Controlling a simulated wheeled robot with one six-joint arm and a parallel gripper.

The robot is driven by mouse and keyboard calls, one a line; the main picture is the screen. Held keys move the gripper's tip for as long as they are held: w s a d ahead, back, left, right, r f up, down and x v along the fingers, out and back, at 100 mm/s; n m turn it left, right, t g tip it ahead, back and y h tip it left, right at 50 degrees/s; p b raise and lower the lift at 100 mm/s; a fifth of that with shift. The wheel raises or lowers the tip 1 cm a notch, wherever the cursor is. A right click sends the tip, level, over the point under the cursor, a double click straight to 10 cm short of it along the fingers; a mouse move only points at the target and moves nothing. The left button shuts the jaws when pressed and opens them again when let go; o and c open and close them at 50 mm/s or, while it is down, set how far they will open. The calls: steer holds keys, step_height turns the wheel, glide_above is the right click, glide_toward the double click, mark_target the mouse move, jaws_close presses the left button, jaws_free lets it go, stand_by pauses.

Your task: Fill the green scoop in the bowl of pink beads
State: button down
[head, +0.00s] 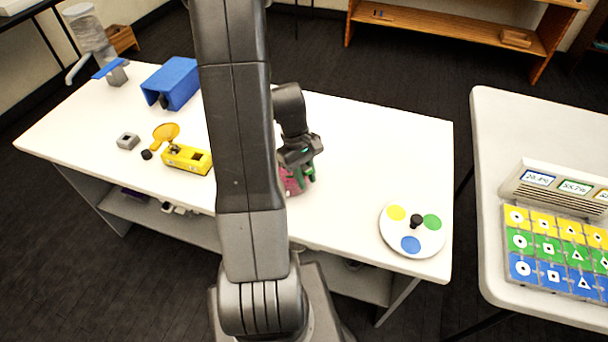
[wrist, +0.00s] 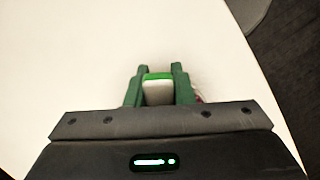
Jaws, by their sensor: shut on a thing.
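My gripper (head: 303,168) is shut on the green scoop (head: 310,178), over the front middle of the white table. In the wrist view the scoop's handle (wrist: 158,88), bright green at its top edge and pale on its face, sits between the two dark green fingers of my gripper (wrist: 160,80). The pink beads (head: 291,181) show just below and left of the gripper, partly hidden by my arm. The bowl's outline is hard to make out. The scoop's cup is mostly hidden, so I cannot tell whether it holds beads.
A white round plate (head: 394,240) with yellow, green and blue spots and a black knob stands at the table's right. The table's right back is clear.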

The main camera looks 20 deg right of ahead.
steer(key=shift+s+d+f+t+y+b, duration=0.2)
steer(key=shift+s+f+t+y+b, duration=0.25)
steer(key=shift+f+t+b, duration=0.45)
steer(key=shift+s+d+f+t+y+b, duration=0.25)
steer(key=shift+s+f+t+b, duration=0.4)
steer(key=shift+b, duration=0.35)
steer(key=shift+w+r, duration=0.1)
steer(key=shift+w, duration=0.05)
steer(key=shift+r, duration=0.15)
step_height(320, 180, up, 8)
steer(key=p, duration=0.6)
steer(key=shift+r+p, duration=0.15)
steer(key=shift+p, duration=0.25)
stand_by(0.8)
